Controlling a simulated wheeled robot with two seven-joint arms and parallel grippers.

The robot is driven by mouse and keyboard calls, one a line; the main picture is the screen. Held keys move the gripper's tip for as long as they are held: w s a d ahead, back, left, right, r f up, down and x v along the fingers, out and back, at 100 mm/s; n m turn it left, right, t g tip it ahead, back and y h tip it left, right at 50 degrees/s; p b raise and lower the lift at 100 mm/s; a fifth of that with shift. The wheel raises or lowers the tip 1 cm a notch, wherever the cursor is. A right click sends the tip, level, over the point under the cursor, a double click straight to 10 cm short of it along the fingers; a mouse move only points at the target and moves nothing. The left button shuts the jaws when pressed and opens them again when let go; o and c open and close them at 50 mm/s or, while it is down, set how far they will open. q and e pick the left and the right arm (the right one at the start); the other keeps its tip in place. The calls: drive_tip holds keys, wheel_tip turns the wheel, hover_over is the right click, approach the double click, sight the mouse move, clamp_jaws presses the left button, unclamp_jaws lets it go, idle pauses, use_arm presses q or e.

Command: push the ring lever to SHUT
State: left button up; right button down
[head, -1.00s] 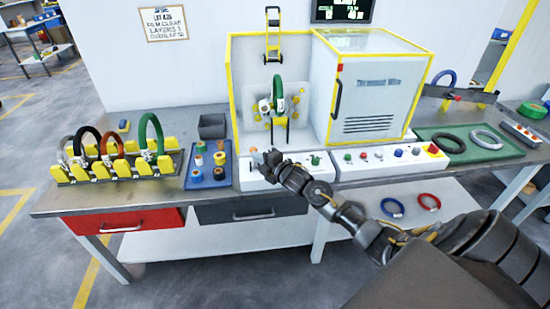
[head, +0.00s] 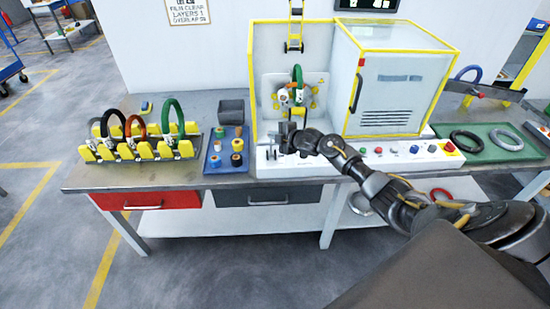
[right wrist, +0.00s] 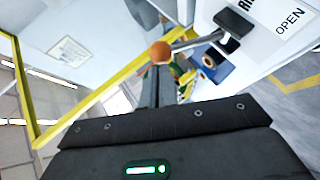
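The ring lever shows in the right wrist view as a metal rod with an orange ball knob (right wrist: 161,52) on a black pivot. It stands on a white panel lettered OPEN, and the knob lies on the side of the pivot away from that word. My right gripper (right wrist: 158,76) has its fingers together, with the tips right by the knob; I cannot tell if they touch. In the head view my right gripper (head: 285,134) is over the left end of the white control panel (head: 300,168) and hides part of it. My left gripper is out of view.
The yellow-framed machine (head: 385,85) stands behind the panel, with a green coil (head: 297,74) at its head. A blue tray (head: 226,160) of spools and a yellow rack (head: 140,148) with coils are to the left. A green tray (head: 490,152) is at right.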

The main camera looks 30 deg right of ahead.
drive_tip(key=shift+d+r, duration=0.1)
idle(0.3)
drive_tip(key=a+r+p+v, duration=0.1)
drive_tip(key=a+v, duration=0.1)
drive_tip(key=v, duration=1)
drive_tip(key=shift+s+a+r, duration=0.15)
drive_tip(key=shift+a+r, duration=0.1)
drive_tip(key=shift+r, duration=0.2)
